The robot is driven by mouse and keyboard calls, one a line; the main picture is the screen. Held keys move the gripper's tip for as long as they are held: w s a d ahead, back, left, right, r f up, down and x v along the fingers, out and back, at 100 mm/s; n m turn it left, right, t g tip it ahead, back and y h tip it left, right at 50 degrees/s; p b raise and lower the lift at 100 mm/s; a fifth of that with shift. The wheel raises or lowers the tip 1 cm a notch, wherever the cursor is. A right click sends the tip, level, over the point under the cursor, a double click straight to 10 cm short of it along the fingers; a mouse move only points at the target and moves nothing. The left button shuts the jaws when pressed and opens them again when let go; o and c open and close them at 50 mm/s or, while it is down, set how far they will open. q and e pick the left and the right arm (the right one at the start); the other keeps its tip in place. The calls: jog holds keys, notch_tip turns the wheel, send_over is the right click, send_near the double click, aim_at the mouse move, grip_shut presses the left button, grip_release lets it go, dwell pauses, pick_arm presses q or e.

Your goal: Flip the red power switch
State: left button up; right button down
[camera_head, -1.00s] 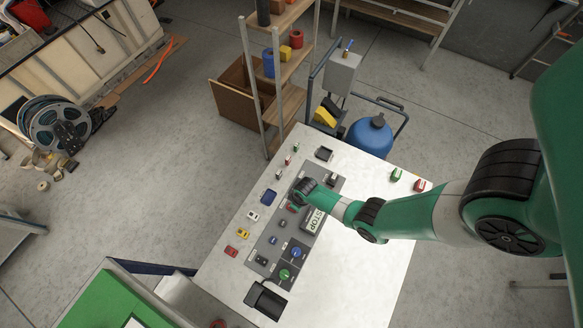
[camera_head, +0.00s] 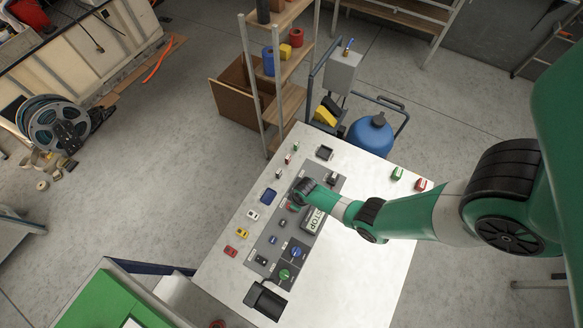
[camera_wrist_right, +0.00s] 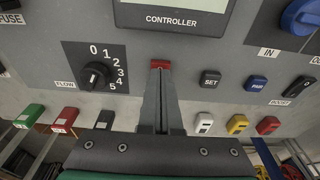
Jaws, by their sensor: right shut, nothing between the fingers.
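A small red switch (camera_wrist_right: 160,64) sits on the grey control panel (camera_wrist_right: 215,52), just below the controller display in the right wrist view. My right gripper (camera_wrist_right: 160,84) is shut and empty. Its fingertips are right at the red switch and cover its lower part; I cannot tell whether they touch it. In the head view my right wrist hangs over the panel (camera_head: 262,240) on the white table, and its fingers are hidden. My left gripper is not in view.
A flow knob (camera_wrist_right: 94,75) is left of the fingers; a black SET button (camera_wrist_right: 210,79) and a blue PAR button (camera_wrist_right: 256,83) are right. Green, red, white and yellow pieces line the panel's near side. The white table (camera_head: 365,265) has free room on its right.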

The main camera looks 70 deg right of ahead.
jog(key=shift+f+b, duration=0.3)
jog(key=shift+f, duration=0.05)
jog(key=shift+r, duration=0.1)
notch_tip(320, 180, up, 7)
jog(key=p, duration=0.7)
dwell(0.4)
